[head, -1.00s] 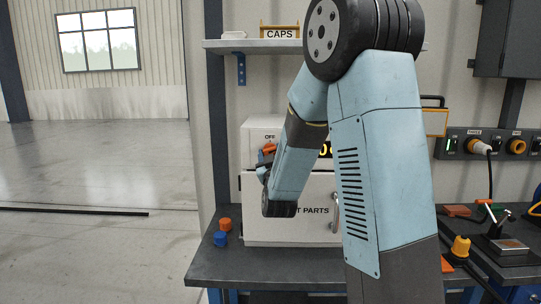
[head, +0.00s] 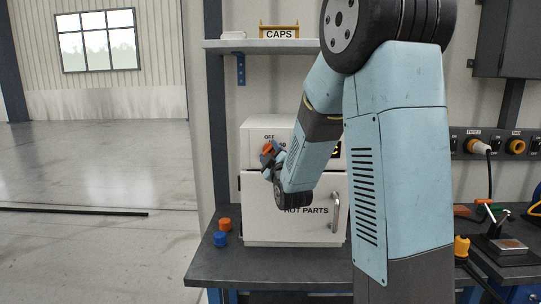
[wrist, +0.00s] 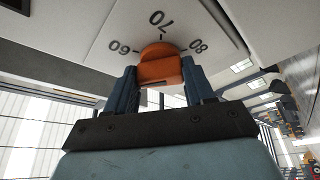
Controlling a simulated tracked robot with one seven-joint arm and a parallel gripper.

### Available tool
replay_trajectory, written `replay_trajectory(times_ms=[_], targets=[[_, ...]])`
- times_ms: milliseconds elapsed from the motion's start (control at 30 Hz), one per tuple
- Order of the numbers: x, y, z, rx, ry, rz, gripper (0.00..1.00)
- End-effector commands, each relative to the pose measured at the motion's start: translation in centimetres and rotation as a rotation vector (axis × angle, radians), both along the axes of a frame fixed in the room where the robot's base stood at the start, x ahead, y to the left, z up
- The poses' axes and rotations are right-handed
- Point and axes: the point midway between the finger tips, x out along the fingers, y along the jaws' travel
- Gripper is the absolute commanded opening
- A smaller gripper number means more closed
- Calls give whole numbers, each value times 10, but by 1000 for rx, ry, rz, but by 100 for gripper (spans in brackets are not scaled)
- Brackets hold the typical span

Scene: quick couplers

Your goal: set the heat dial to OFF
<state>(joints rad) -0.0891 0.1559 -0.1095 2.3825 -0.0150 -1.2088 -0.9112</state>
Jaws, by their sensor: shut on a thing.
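The heat dial is an orange knob (wrist: 160,66) on the white front of the HOT PARTS oven (head: 262,222). In the wrist view, the marks 60, 70 and 80 stand around its far side; I cannot tell exactly which mark it points to. My gripper (wrist: 163,82) is shut on the knob, one finger on each side. In the head view, my gripper (head: 273,161) is at the oven's upper left, with the orange knob (head: 267,149) just below the OFF label (head: 269,137). My forearm hides most of the display to the right.
The oven stands on a dark bench (head: 275,267), its door handle (head: 337,212) at right. An orange cap (head: 224,224) and a blue cap (head: 220,239) sit left of it. A shelf (head: 265,46) with a CAPS holder (head: 279,32) is above. Sockets and tools are at right.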

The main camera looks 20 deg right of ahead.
Motion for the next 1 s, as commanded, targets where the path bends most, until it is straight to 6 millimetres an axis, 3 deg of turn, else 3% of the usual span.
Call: replay_trajectory(times_ms=[533,1000], targets=[[0,3,0,-459,150,7,23],[-1,4,-1,-643,214,9,23]])
